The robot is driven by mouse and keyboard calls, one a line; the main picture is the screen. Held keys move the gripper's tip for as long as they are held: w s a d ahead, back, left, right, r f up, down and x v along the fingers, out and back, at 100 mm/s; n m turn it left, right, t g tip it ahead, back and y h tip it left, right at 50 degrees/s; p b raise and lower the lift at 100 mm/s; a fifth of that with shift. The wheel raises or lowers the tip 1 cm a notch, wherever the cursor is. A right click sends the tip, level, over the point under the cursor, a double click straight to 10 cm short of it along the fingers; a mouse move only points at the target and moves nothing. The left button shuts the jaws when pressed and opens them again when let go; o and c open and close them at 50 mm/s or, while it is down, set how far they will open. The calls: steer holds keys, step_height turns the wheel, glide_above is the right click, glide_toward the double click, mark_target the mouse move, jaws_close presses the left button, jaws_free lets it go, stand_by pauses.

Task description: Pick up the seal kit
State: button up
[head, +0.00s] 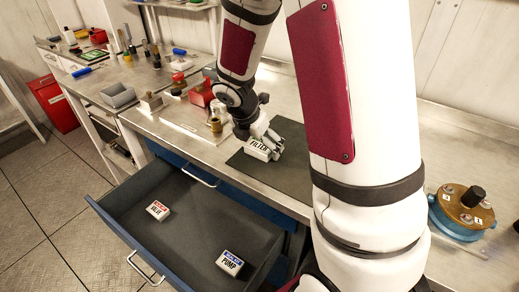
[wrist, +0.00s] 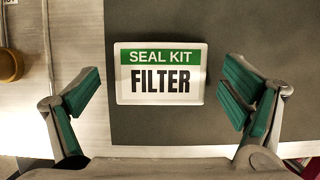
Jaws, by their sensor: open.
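A white seal kit box with a green band, marked "SEAL KIT FILTER" (wrist: 160,74), lies on the dark mat (wrist: 230,25) on the bench. It also shows in the head view (head: 258,149), partly behind my gripper. My gripper (wrist: 167,100) is open, with one green-padded finger on each side of the box and apart from it. In the head view my gripper (head: 270,142) is over the mat. Two more boxes lie in the open drawer: one with a red band (head: 158,210) and one with a blue band marked "PUMP" (head: 230,263).
The open blue drawer (head: 190,235) juts out below the bench's front edge. A brass fitting (head: 215,125) and red parts stand left of the mat. A blue-based round housing (head: 462,212) stands at the right. Grey bins and tools fill the bench further left.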

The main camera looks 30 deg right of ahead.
mark_target(260, 146)
steer(key=c, duration=1.2)
steer(key=shift+r, duration=0.1)
steer(key=shift+c, duration=0.2)
step_height(260, 146, up, 4)
steer(key=p, duration=0.4)
steer(key=shift+s, duration=0.1)
steer(key=s+a, duration=0.1)
steer(key=s, duration=0.3)
steer(key=s+a+p, duration=0.1)
steer(key=s+a, duration=0.1)
steer(key=s, duration=0.3)
steer(key=s+a+r+p, duration=0.1)
steer(key=s, duration=0.3)
steer(key=shift+s+a, duration=0.15)
steer(key=shift+a, duration=0.05)
steer(key=shift+s+a+p, duration=0.3)
steer(key=shift+s+p, duration=0.55)
steer(key=shift+p, duration=0.15)
